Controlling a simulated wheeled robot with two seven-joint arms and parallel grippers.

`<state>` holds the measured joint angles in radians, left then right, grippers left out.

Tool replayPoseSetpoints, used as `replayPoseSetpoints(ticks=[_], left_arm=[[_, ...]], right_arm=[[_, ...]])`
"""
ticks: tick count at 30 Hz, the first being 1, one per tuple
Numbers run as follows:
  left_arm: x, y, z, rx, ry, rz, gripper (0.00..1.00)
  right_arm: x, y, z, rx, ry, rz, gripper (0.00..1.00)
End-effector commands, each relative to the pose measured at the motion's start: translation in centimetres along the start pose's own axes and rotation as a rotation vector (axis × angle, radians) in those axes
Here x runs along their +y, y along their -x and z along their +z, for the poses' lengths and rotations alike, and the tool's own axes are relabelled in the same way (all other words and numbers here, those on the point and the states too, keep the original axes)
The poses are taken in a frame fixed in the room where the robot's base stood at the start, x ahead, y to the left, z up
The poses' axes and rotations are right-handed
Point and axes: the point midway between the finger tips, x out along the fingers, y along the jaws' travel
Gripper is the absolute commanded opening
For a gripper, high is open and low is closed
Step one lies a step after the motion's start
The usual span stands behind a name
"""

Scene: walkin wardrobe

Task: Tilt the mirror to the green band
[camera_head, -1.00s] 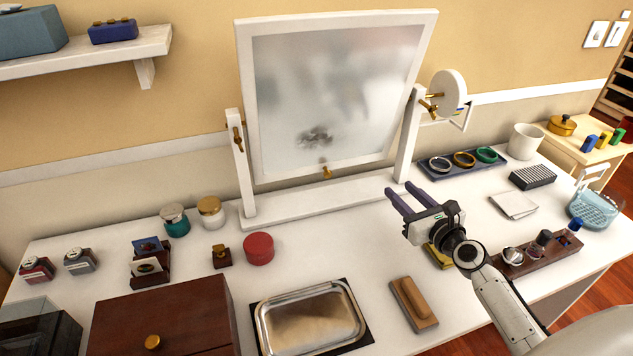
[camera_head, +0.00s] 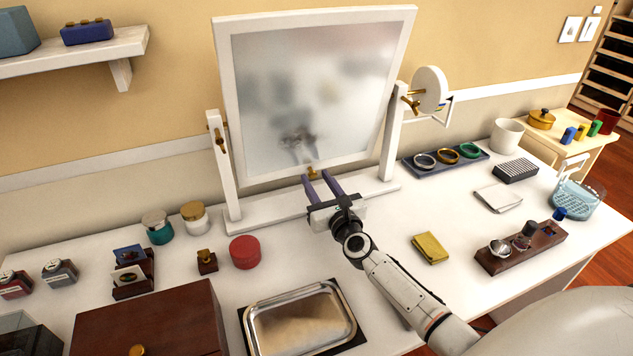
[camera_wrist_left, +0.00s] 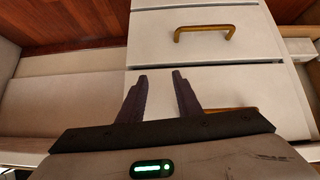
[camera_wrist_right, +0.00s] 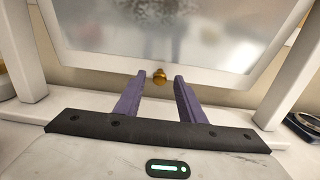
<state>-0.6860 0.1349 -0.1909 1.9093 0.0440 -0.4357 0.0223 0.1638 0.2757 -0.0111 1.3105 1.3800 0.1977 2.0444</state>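The white-framed mirror (camera_head: 310,95) stands tilted between two white posts on the dressing table. A small brass knob (camera_head: 311,173) sits at the middle of its bottom edge. My right gripper (camera_head: 319,176) is open just in front of the knob. In the right wrist view the knob (camera_wrist_right: 159,76) shows between and beyond the two fingertips, untouched as far as I can tell. A white disc (camera_head: 430,90) with a brass pointer is at the right post; small coloured marks show by it, but a green band is not clear. My left gripper (camera_wrist_left: 162,75) is open and empty, facing drawers.
A metal tray (camera_head: 302,318), a red round box (camera_head: 244,252) and a wooden box (camera_head: 150,325) are near the right arm. A yellow block (camera_head: 430,248) lies to its right. A ring tray (camera_head: 445,160) is beside the right post.

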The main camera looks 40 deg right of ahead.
Motion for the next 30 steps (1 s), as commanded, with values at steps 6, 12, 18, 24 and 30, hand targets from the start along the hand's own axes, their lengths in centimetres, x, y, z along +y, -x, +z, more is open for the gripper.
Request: replayPoseSetpoints(ticks=[6, 12, 18, 24, 30], left_arm=[[-0.05, -0.1, 0.08, 0.0, 0.0, -0.001, 0.31], [-0.07, -0.09, 0.07, 0.0, 0.0, -0.001, 0.31], [-0.08, -0.09, 0.07, 0.0, 0.0, -0.001, 0.31], [-0.07, -0.09, 0.06, 0.0, 0.0, -0.001, 0.31], [-0.06, -0.01, -0.02, 0.0, 0.0, -0.001, 0.31]], right_arm=[[-0.02, -0.78, 0.04, 0.0, 0.001, 0.0, 0.36], [-0.02, -0.75, 0.03, 0.0, 0.001, 0.0, 0.31], [-0.03, -0.73, 0.02, 0.0, 0.0, 0.0, 0.0], [-0.02, -0.7, 0.01, 0.001, 0.0, 0.0, 0.0], [0.43, -0.29, -0.01, 0.002, -0.002, 0.005, 0.0]])
